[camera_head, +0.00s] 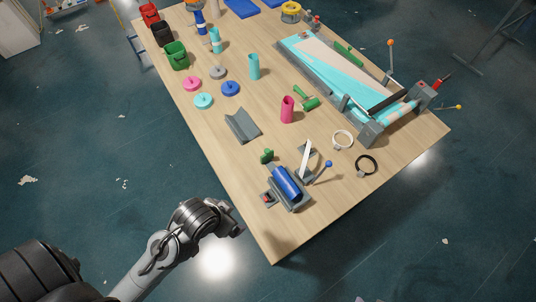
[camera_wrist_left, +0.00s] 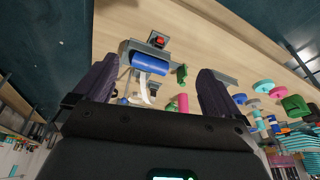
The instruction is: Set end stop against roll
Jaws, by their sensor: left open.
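A blue roll (camera_head: 287,182) lies in a grey cradle (camera_head: 296,205) near the table's front corner. A small grey block with a red top (camera_head: 267,199) is at the cradle's left end. A small green piece (camera_head: 267,156) stands apart behind the roll; I cannot tell which part is the end stop. My left gripper (camera_head: 236,226) is beyond the table's left edge, left of the cradle. In the left wrist view its fingers (camera_wrist_left: 158,66) are spread and empty, with the blue roll (camera_wrist_left: 150,63), red-topped block (camera_wrist_left: 158,41) and green piece (camera_wrist_left: 181,73) seen between them at a distance.
A long track fixture (camera_head: 345,80) fills the right.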

